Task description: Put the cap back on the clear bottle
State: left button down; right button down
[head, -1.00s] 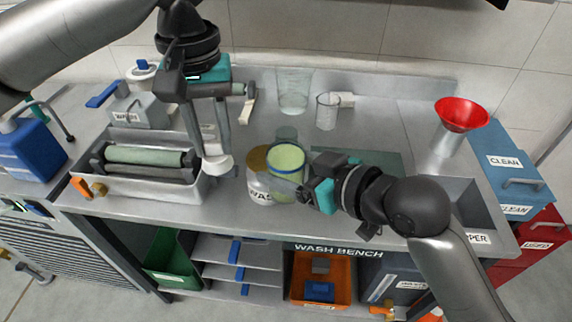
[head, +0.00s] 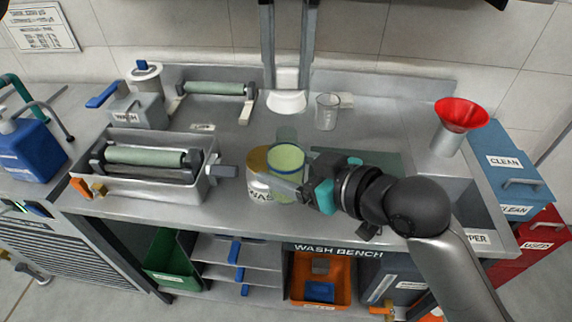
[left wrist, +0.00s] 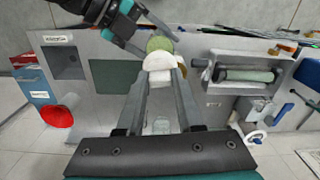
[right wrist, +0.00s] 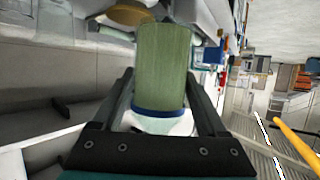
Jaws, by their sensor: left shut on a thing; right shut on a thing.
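The clear bottle (head: 287,158), with green contents and a blue band, stands upright near the middle of the bench. My right gripper (head: 304,193) is shut on it from the right. The bottle fills the space between the right fingers in the right wrist view (right wrist: 163,70). My left gripper (head: 287,82) is shut on the white cap (head: 287,103). It holds the cap behind and above the bottle, apart from it in the head view. The left wrist view shows the cap (left wrist: 158,62) at the fingertips, with the green bottle (left wrist: 160,44) just beyond.
A labelled tub with a tan lid (head: 257,160) stands close against the bottle's left. A metal tray (head: 150,190) with a roller is at left. A small beaker (head: 327,112) stands at the back, and a red funnel (head: 462,114) at right. The bench's front edge is close.

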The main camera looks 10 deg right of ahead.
aim_at(287, 89)
pick_arm(q)
jog(key=shift+a+f, duration=0.1)
jog(key=shift+f, duration=1.9)
jog(key=shift+r, duration=0.1)
jog(key=shift+r, duration=0.25)
jog(key=shift+f, duration=0.9)
jog(key=shift+f, duration=0.6)
jog(key=shift+c, duration=2.4)
grip_release()
